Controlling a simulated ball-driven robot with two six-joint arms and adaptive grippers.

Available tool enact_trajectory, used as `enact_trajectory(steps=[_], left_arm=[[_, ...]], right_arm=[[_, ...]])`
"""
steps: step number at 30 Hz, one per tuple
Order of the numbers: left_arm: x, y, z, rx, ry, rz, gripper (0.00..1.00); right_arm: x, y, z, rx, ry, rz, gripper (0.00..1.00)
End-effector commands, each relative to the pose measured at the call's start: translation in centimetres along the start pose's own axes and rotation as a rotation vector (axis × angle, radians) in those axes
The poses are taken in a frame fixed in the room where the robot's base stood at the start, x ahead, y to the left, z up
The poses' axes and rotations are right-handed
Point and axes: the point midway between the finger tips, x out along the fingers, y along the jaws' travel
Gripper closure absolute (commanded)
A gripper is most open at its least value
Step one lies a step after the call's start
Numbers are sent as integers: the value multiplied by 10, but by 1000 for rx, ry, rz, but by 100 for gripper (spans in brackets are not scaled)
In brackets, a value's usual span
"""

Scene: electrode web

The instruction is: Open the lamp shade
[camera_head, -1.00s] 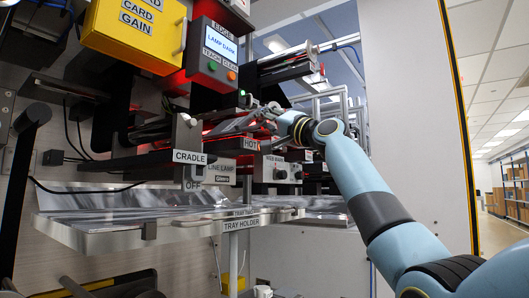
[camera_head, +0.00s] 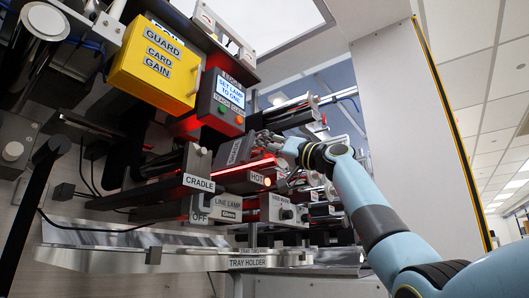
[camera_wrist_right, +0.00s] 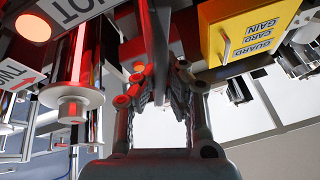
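The lamp shade seems to be the dark labelled plate (camera_head: 238,150) above the glowing red line lamp (camera_head: 250,166); its lettering is too small to read surely. The lamp has a HOT label beside it. My right gripper (camera_head: 278,143) is at the right end of this plate. In the right wrist view, my right gripper's fingers (camera_wrist_right: 160,88) stand apart, with a dark thin plate edge (camera_wrist_right: 158,40) between them. I cannot tell whether they touch it. My left gripper is not in view.
A yellow guard card gain box (camera_head: 155,62) and a display box (camera_head: 222,100) reading "SET LAMP TO ONE" hang above. The cradle (camera_head: 198,183), line lamp box (camera_head: 226,208) and tray holder (camera_head: 130,262) lie below. Rollers and bars crowd the right gripper.

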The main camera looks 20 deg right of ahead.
Motion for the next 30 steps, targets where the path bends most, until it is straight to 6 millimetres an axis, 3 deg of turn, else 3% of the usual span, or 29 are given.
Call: enact_trajectory(steps=[12, 19, 30], left_arm=[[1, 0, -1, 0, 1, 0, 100], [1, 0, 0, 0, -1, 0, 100], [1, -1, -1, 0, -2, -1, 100]], right_arm=[[0, -1, 6, 3, -11, -7, 100], [0, 0, 4, 1, -8, -4, 68], [-7, 1, 3, -2, -5, -1, 66]])
